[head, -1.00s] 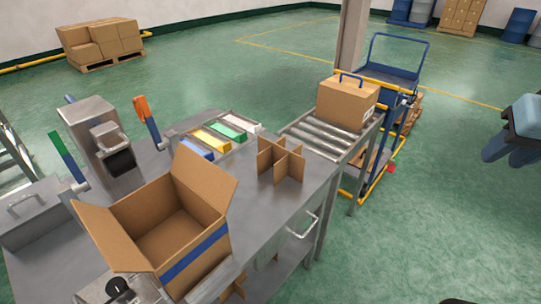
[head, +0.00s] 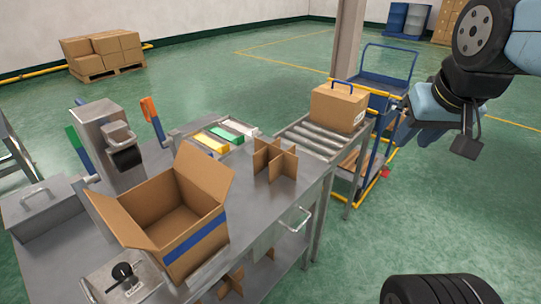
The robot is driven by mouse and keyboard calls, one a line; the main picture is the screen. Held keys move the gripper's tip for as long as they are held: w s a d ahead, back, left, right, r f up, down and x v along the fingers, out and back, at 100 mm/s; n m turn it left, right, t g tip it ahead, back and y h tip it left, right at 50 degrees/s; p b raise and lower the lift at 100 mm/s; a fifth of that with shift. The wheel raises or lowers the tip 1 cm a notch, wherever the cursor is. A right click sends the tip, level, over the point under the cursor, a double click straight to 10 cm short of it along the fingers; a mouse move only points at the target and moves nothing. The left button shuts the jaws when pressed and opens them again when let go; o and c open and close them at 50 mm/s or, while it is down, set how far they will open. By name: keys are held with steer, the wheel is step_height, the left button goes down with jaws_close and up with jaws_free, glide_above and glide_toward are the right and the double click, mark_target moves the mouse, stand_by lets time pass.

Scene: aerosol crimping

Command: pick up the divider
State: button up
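The divider (head: 275,163) is brown cardboard, two crossed slotted panels. It stands upright on the steel table near its right back edge, between the open box and the roller conveyor. A second crossed cardboard piece (head: 232,284) shows partly on the shelf under the table. My arm comes in at the upper right, and its end, with my gripper (head: 399,130), is in the air in front of the cart, well to the right of the divider and apart from it. The fingers are small and dark against the cart, so their opening cannot be made out.
An open cardboard box (head: 165,215) with raised flaps stands left of the divider on the steel table (head: 262,212). Coloured packs (head: 228,135) lie behind. A closed carton (head: 338,107) sits on the roller conveyor (head: 306,140). A blue cart (head: 385,93) stands beyond. Right-hand floor is mostly clear.

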steer(key=shift+w, duration=0.1)
steer(key=w+d+f+n+t, duration=0.1)
steer(key=w+f+n+t, duration=0.15)
steer(key=w, duration=0.85)
steer(key=w+f+n+t, duration=0.1)
steer(key=w+f+t, duration=0.15)
steer(key=w, duration=0.95)
steer(key=shift+w+a+f+n+g+y, duration=0.5)
steer(key=shift+w+a+f+n+y, duration=1.35)
steer(key=shift+a+f, duration=2.2)
steer(key=shift+w+a+f+n+g+y, duration=0.5)
steer(key=shift+w+a+f+y, duration=0.85)
steer(key=shift+w+a+f, duration=2.05)
steer(key=shift+w+a+f+n+g+y, duration=0.5)
steer(key=shift+w+a+f+n+y, duration=0.9)
steer(key=shift+a+f, duration=3.25)
steer(key=shift+w+a+r+m, duration=0.3)
steer(key=shift+a+r, duration=0.05)
steer(key=shift+r, duration=0.1)
steer(key=shift+c, duration=0.3)
